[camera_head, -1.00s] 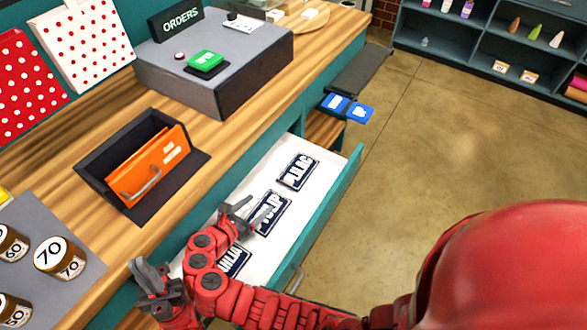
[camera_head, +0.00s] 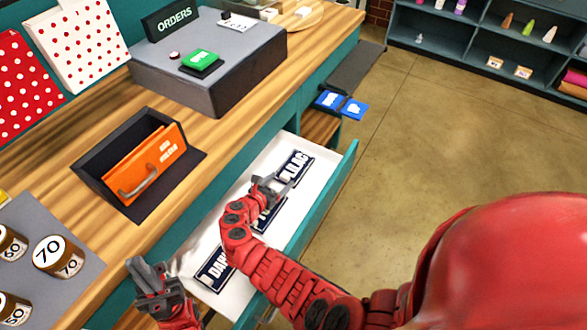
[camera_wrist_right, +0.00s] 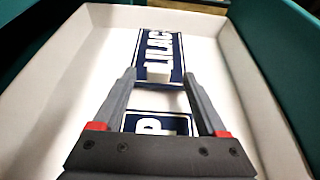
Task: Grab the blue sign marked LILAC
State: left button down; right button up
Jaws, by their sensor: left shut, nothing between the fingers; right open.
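The dark blue LILAC sign (camera_head: 299,166) with white letters lies flat at the far end of the open white drawer (camera_head: 323,176). My right gripper (camera_head: 278,183) is open at its near end. My left gripper (camera_head: 146,272) is shut and empty, left of the drawer.
A third blue sign (camera_head: 213,272), starting "DAH", lies at the drawer's near end. The drawer walls stand close around the signs. An orange folder (camera_head: 145,165) in a black holder and a grey ORDERS box (camera_head: 215,75) sit on the wooden counter. Open floor lies to the right.

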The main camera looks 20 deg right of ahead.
aim_at(283, 178)
jog(key=shift+x, duration=1.55)
jog(key=shift+a, duration=0.1)
grip_shut()
